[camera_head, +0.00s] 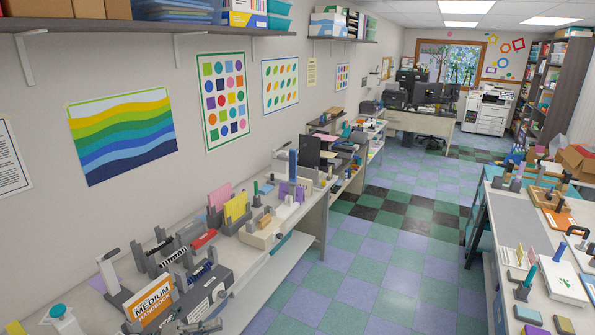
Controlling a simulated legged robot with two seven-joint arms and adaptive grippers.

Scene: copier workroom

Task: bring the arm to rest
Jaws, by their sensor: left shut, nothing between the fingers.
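My left gripper (203,326) shows only as a small grey part at the bottom edge, low in front of the left counter. It is shut and empty. Most of it and the rest of its arm are cut off by the frame. My right gripper is out of view.
The left counter (262,262) holds an orange-and-white "MEDIUM" box (151,302), yellow folders (236,208) and a white bottle with teal cap (66,321). A right table (512,222) is also loaded. The checkered floor (378,262) between them is clear. A copier (488,110) stands far back.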

